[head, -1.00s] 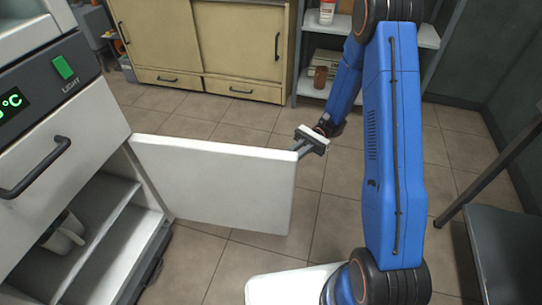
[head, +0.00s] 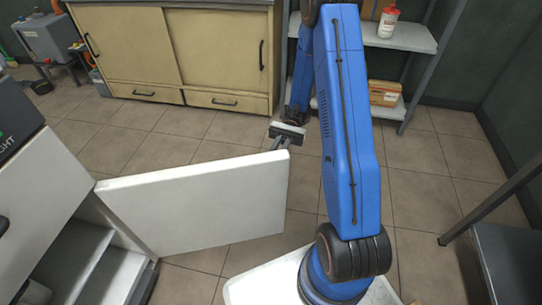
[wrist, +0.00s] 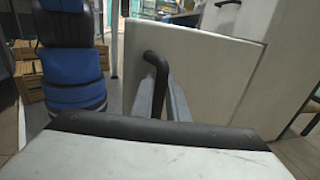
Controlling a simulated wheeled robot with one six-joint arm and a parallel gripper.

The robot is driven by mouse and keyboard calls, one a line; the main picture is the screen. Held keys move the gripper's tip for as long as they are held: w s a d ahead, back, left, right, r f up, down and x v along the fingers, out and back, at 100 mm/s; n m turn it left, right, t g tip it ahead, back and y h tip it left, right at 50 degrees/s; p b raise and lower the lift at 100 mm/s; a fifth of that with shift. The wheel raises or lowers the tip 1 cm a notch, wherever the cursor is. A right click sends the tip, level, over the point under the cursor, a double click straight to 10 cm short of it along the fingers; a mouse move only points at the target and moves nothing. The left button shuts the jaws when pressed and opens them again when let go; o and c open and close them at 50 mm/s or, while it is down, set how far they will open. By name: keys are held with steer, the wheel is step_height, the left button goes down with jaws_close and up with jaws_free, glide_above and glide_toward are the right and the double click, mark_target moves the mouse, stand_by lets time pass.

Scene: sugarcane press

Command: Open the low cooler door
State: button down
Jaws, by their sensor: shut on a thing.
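The white low cooler door (head: 195,205) stands swung out from the cooler (head: 42,195) at the left in the head view. Its panel also shows in the wrist view (wrist: 215,85). My gripper (head: 281,143) is at the door's free edge, at the far side. In the wrist view my gripper (wrist: 162,95) is shut on the black door handle (wrist: 155,62), a bent bar between its fingers. The far side of the door and the handle are hidden in the head view. The open compartment shows pale shelves (head: 75,255).
A cream cabinet (head: 170,50) stands at the back, with a metal shelf unit (head: 405,40) to its right. A dark table (head: 510,260) is at the right edge. Tiled floor (head: 185,148) is clear between door and cabinet.

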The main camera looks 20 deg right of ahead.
steer(key=shift+w, duration=0.2)
steer(key=c, duration=2)
jaws_free()
steer(key=shift+a, duration=0.1)
